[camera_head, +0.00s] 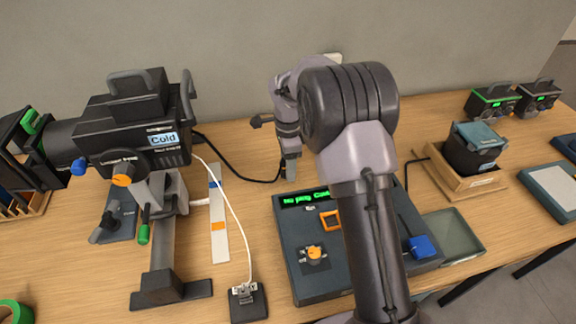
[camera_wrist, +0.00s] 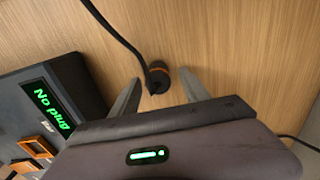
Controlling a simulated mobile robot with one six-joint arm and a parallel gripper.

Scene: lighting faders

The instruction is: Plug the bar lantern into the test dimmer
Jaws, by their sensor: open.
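The lantern (camera_head: 125,130), black with a "Cold" label, sits on a stand at the left in the head view. A black cable (camera_head: 240,177) runs from behind it toward my gripper (camera_head: 291,172). In the wrist view, this cable ends at a dark round plug (camera_wrist: 158,77) with an orange ring. The plug stands between the tips of my gripper (camera_wrist: 159,88), which is open with a gap on either side. The test dimmer (camera_head: 312,285) is a dark box with a green display; the wrist view also shows it (camera_wrist: 70,80), reading "No plug". My arm hides part of its top.
A white cable (camera_head: 234,205) drops to a small black block (camera_head: 247,303) left of the dimmer. A striped white strip (camera_head: 218,220) lies beside it. Right of the dimmer are a grey tray (camera_head: 456,236) and a wooden tray (camera_head: 455,184) holding a black box. The back wall is close.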

